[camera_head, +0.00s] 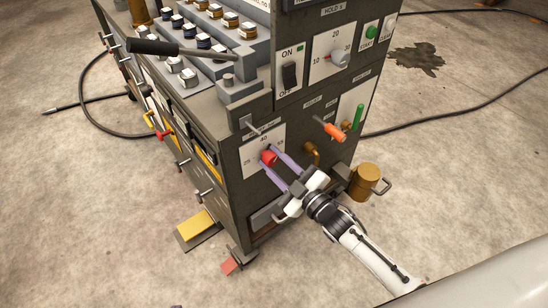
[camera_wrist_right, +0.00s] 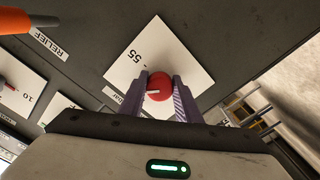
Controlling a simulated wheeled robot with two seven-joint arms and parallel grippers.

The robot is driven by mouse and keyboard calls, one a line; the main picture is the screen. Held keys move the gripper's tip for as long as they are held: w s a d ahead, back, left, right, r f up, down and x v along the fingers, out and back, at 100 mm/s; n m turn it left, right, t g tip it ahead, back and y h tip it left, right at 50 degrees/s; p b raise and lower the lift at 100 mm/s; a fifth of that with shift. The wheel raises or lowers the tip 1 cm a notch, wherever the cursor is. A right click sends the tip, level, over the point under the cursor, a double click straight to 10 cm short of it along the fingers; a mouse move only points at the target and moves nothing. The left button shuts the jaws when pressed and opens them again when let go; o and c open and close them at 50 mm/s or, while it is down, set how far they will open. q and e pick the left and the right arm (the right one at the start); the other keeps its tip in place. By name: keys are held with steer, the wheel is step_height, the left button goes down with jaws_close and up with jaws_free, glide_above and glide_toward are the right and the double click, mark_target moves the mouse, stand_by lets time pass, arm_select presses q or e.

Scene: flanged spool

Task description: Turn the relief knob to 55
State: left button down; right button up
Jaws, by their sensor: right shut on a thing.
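The red knob (camera_head: 268,157) sits on a white dial plate (camera_head: 250,161) on the front of the dark machine. The plate is marked 25, 40 and 55. In the right wrist view the knob (camera_wrist_right: 158,86) has a short white mark on its face, and the 55 shows on the plate (camera_wrist_right: 146,48) beyond it. I cannot tell exactly which value the mark points at. My right gripper (camera_head: 275,163) is shut on the red knob, with one purple finger on each side, also in the right wrist view (camera_wrist_right: 160,90). My left gripper is not in view.
An orange handle (camera_head: 333,132) and a green lever (camera_head: 358,117) stick out to the right of the knob. A brass pipe (camera_head: 313,153) and a brass canister (camera_head: 364,182) are close to my right gripper. A black-handled lever (camera_head: 153,47) is on top.

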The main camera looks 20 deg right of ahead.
steer(key=m+p, duration=0.1)
steer(key=m, duration=0.4)
steer(key=shift+s+m, duration=0.1)
steer(key=shift+m, duration=0.2)
steer(key=m, duration=0.4)
steer(key=shift+a+m, duration=0.15)
steer(key=shift+m, duration=0.15)
steer(key=o, duration=1.1)
steer(key=shift+c, duration=0.2)
steer(key=v, duration=1)
steer(key=shift+s+p, duration=0.15)
steer(key=shift+p, duration=0.2)
